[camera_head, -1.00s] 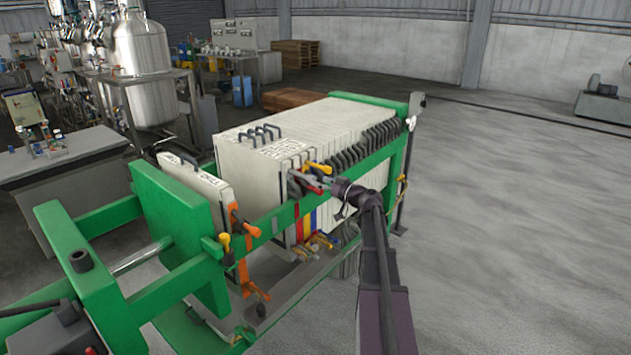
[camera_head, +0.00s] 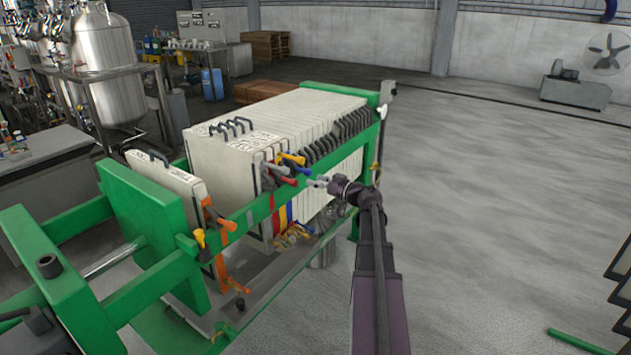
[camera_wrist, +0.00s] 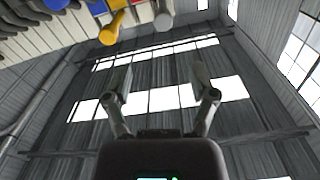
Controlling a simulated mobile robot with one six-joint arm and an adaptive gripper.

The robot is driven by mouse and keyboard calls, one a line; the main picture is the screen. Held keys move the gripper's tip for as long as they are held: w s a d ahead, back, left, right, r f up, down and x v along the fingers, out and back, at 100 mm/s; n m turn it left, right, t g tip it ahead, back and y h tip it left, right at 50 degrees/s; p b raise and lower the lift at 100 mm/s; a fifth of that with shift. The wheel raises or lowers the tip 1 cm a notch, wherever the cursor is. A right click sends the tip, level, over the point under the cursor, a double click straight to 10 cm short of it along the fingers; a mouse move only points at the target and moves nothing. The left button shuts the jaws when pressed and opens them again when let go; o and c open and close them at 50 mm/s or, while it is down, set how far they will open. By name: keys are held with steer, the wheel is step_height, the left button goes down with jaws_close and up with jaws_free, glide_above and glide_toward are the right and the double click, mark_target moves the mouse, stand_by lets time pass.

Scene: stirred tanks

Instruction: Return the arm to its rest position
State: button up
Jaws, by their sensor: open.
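My gripper (camera_head: 318,182) is at the end of my dark arm, just right of the coloured handles on the green-framed filter press (camera_head: 150,215). In the wrist view my gripper (camera_wrist: 162,88) shows two fingers spread apart with nothing between them. Behind them are the hall's wall and windows. White press plates (camera_head: 285,125) stand in a packed row, with one separate plate (camera_head: 165,175) nearer the green end block. Yellow, red and blue handles (camera_head: 285,165) stick out from the pack close to my gripper.
Open grey floor (camera_head: 480,190) lies right of the press. A fan (camera_head: 608,50) and a grey machine (camera_head: 575,92) stand at the far right. Dark stacked edges (camera_head: 622,280) show at the right border. A steel tank (camera_head: 102,50) and a bench (camera_head: 45,160) are at the left.

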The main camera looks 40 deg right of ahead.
stand_by(0.3)
steer(key=s+a+f+g+p, duration=0.1)
steer(key=a+f+g+p, duration=0.15)
steer(key=a, duration=0.65)
steer(key=s+a+f+n+g+y+p, duration=0.15)
steer(key=a+g, duration=0.25)
steer(key=a, duration=0.5)
steer(key=s+a+f+m+g+p, duration=0.1)
steer(key=a+f+g, duration=0.25)
steer(key=a, duration=0.55)
steer(key=s+a+m+g+h+p, duration=0.2)
steer(key=s+a+g+h+p, duration=0.3)
steer(key=s+a, duration=0.6)
steer(key=s+g+h, duration=0.2)
steer(key=s, duration=0.1)
steer(key=shift+s+f+h, duration=0.15)
steer(key=shift+f+h, duration=0.2)
steer(key=shift+a, duration=0.1)
steer(key=shift+c, duration=1.2)
